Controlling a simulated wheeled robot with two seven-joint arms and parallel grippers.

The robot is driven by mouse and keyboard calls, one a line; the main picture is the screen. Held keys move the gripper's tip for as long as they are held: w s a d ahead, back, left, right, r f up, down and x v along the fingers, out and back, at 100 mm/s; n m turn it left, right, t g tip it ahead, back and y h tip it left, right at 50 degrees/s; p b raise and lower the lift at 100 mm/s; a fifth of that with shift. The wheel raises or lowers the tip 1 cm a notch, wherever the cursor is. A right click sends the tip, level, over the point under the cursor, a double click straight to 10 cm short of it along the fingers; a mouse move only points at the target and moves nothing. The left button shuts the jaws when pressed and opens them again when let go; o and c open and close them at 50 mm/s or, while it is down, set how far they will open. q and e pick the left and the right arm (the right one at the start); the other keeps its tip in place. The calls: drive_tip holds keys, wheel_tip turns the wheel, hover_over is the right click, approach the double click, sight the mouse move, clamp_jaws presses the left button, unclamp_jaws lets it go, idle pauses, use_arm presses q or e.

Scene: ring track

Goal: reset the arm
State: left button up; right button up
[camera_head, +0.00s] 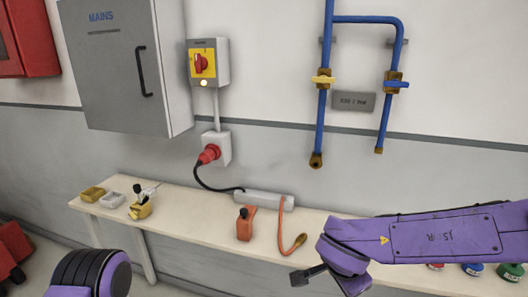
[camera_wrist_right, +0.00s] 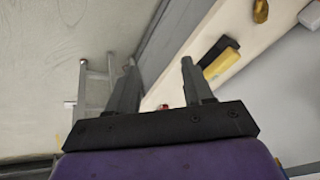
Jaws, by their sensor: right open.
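My right arm (camera_head: 440,238) is purple and comes in from the right edge, above the bench. It ends in my right gripper (camera_head: 307,275), dark and small, low in the middle of the head view. In the right wrist view the two dark fingers of the gripper (camera_wrist_right: 158,68) stand apart with nothing between them. The gripper is open and empty. Part of my left arm (camera_head: 92,275), purple with black rings, shows at the bottom left. My left gripper is out of the picture.
A long pale bench (camera_head: 185,213) runs along the wall. A ladder (camera_wrist_right: 95,88) shows in the right wrist view.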

drive_tip(key=s+d+f+n+t+h, duration=0.15)
drive_tip(key=d+f, duration=0.25)
drive_tip(key=f, duration=0.6)
drive_tip(key=s+d+f+t, duration=0.2)
drive_tip(key=d+f, duration=0.2)
drive_tip(key=f, duration=0.6)
drive_tip(key=s+d+f+n+g, duration=0.2)
drive_tip(key=s+f, duration=0.4)
drive_tip(key=s, duration=0.4)
drive_tip(key=s+d+f+n+g, duration=0.2)
drive_tip(key=s+f, duration=0.4)
drive_tip(key=s, duration=0.4)
drive_tip(key=shift+s+d+f+n+y, duration=0.25)
drive_tip(key=shift+d+n+y, duration=0.2)
drive_tip(key=shift+d+n, duration=0.25)
drive_tip(key=shift+s, duration=0.1)
